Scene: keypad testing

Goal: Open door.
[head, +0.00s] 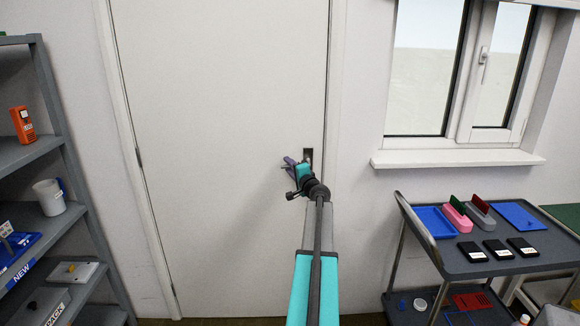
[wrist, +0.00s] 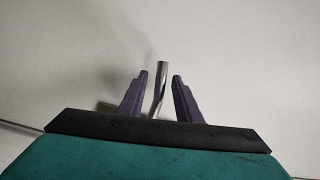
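A white door (head: 220,110) fills the middle of the head view and stands closed in its frame, with hinges on its left side. A dark handle plate (head: 308,156) shows at its right edge, partly hidden by my arm. My gripper (head: 288,161) is at the handle. In the wrist view my gripper's two purple fingers (wrist: 158,90) are apart, with the silver handle lever (wrist: 160,85) between them. Gaps show on both sides of the lever, so the fingers do not appear to touch it.
A grey shelf (head: 40,149) with an orange device (head: 22,124) and a white jug (head: 49,197) stands at the left. At the right are a window (head: 425,70), its sill (head: 455,160) and a grey cart (head: 480,268) holding trays and black devices.

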